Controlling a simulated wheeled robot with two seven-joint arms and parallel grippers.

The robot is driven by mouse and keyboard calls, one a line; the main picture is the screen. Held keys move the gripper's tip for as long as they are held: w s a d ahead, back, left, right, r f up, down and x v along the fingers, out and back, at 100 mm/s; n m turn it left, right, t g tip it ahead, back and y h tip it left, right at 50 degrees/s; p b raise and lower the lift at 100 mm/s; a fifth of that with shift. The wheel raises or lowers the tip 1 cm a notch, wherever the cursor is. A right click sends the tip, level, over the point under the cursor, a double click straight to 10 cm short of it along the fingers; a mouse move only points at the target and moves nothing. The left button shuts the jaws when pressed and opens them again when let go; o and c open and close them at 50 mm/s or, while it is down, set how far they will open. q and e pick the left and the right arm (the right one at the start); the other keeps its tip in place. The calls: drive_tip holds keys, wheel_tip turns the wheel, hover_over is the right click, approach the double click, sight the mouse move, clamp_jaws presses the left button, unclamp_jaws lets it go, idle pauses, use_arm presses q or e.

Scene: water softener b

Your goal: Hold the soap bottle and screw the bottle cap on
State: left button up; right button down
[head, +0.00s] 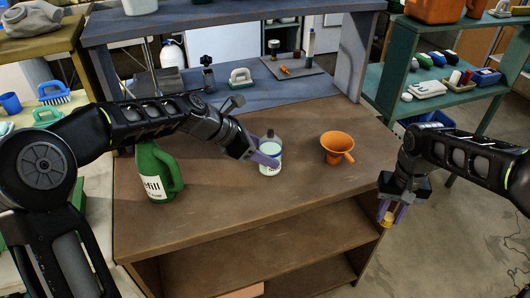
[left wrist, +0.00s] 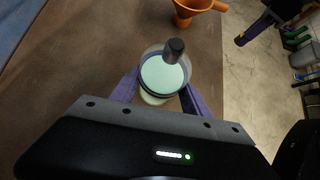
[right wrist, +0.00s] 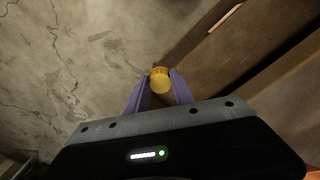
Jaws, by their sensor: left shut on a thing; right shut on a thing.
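The soap bottle (head: 270,166) stands upright on the brown table (head: 225,205). It is clear with pale green contents, a white label and a narrow dark neck on top; no cap sits over the neck. My left gripper (head: 266,157) is shut on the bottle's body; in the left wrist view its purple fingers are on both sides of the bottle (left wrist: 160,78). My right gripper (head: 389,213) is shut on the yellow bottle cap (head: 387,219), held past the table's right edge over the floor. The cap also shows between the fingers in the right wrist view (right wrist: 160,80).
An orange funnel (head: 336,147) stands on the table right of the bottle. A raised blue-grey shelf (head: 250,98) runs behind. The table's front right is clear.

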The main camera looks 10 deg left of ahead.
use_arm(q)
clamp_jaws()
drive_tip(key=shift+s+f, duration=0.1)
drive_tip(key=shift+f, duration=0.05)
idle(1.1)
drive_tip(key=o, duration=1.5)
unclamp_jaws()
drive_tip(key=v, duration=1.2)
